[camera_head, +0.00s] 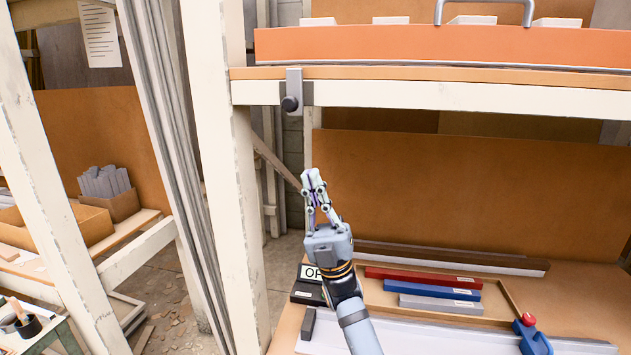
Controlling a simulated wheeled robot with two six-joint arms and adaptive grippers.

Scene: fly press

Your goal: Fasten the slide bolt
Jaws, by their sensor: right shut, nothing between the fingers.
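The slide bolt looks to be the grey metal plate with a black round knob (291,90), fixed at the left end of the cream shelf edge, just below the orange panel. Whether it is fastened cannot be told from here. The orange panel (440,46) stands on the shelf and has a grey bar handle (485,4) at the top. My right gripper (313,178) is shut and empty, pointing up, and appears below and slightly right of the knob, apart from it. My left gripper is not in view.
The cream post (222,150) stands left of my right gripper. Below lies a shallow tray (505,300) with red, blue and grey bars. A clamp with a red knob (530,330) sits at the lower right. The space between gripper and knob looks clear.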

